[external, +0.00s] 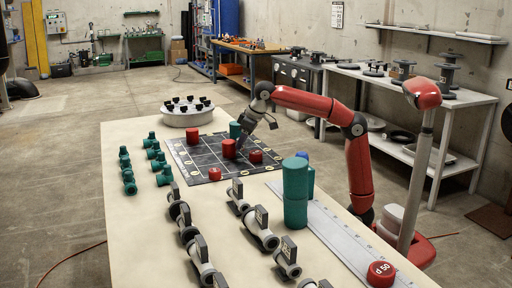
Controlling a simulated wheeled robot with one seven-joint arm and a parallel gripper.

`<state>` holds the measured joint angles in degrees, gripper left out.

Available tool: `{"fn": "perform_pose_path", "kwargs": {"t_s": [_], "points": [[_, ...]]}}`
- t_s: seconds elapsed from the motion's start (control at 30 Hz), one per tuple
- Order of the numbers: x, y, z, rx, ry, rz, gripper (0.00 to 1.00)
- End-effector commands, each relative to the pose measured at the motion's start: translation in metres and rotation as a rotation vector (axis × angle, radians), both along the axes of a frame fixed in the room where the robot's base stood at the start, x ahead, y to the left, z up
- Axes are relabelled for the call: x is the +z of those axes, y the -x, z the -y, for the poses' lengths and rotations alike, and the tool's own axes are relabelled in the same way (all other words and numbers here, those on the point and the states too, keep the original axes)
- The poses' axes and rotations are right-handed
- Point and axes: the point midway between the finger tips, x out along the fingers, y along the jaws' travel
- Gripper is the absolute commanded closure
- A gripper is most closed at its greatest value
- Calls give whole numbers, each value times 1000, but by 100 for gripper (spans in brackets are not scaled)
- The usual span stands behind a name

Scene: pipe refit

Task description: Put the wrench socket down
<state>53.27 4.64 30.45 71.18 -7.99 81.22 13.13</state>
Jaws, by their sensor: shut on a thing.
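My gripper (239,145) reaches down over the dark gridded mat (190,168) on the long table. It is shut on a red cylindrical piece (229,149), which looks like the wrench socket. The piece is upright at the fingertips, over the middle of the mat. I cannot tell whether its bottom touches the mat. The fingers are small in this view, and their contact with the piece is partly hidden.
On the mat are another red piece (255,157), a small red one (215,174) and a green cylinder (235,130). A round white stand (186,117) is behind. Green fittings (127,172), grey valves (262,232), a tall green cylinder (295,195) and a red cap (381,274) occupy the table.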

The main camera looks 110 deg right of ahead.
Motion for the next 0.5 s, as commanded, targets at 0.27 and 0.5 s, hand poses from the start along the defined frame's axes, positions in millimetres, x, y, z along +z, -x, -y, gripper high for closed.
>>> {"fn": "perform_pose_path", "kwargs": {"t_s": [0.27,0.5], "points": [[-32,0,0,0,1,-1,96],[-31,0,0,0,0,0,96]]}}
